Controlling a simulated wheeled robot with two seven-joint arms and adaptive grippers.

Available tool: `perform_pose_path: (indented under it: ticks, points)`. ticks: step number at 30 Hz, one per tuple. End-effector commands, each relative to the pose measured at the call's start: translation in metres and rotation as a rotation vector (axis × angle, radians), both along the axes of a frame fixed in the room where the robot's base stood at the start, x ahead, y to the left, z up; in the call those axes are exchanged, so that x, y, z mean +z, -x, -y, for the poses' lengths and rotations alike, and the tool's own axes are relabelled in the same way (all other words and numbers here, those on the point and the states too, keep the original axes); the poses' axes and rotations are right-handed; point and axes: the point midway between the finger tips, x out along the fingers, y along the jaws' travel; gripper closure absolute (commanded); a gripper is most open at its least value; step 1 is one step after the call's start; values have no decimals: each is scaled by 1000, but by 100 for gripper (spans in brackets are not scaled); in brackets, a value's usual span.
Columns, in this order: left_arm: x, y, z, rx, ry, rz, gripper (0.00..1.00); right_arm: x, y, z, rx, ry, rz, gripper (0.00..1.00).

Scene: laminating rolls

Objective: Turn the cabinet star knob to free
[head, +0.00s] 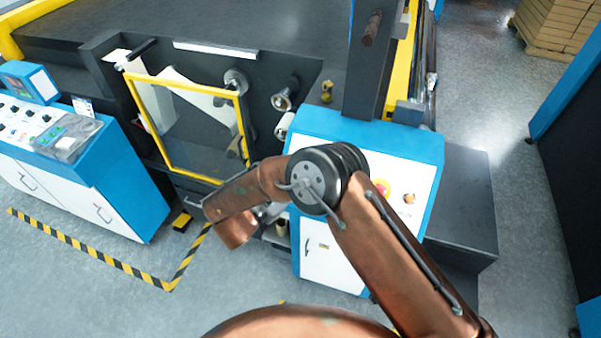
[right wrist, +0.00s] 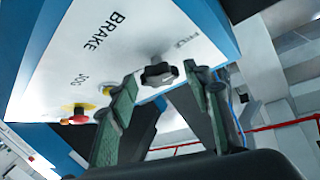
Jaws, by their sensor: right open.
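The black star knob (right wrist: 160,74) sits on the white face of the blue-edged cabinet (right wrist: 150,35) in the right wrist view, near the word BRAKE and a smaller label too blurred to read. My right gripper (right wrist: 159,77) is open, with its green-padded fingers on either side of the knob in the picture. I cannot tell whether they touch it or how far off it is. In the head view my right arm crosses in front of the cabinet (head: 400,153). The knob is hidden there. My left gripper is not in view.
A red push button (right wrist: 78,112) with a yellow ring and a JOG button lie beside the knob. A yellow-framed clear guard (head: 190,80) and rollers stand left of the cabinet. A control console (head: 85,190) is at far left.

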Motion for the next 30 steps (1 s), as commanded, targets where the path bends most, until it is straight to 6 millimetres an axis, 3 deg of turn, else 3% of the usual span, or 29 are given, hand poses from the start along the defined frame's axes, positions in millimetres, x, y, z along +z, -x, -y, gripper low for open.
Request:
perform_pose_path:
  ticks: [12, 18, 30]
  points:
    - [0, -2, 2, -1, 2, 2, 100, 8, 63, -48, 3, 1, 0, 55]
    - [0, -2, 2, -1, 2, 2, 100, 11, 85, -65, 2, 0, -1, 55]
    - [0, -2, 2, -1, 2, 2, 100, 12, 92, -70, 1, 0, -1, 55]
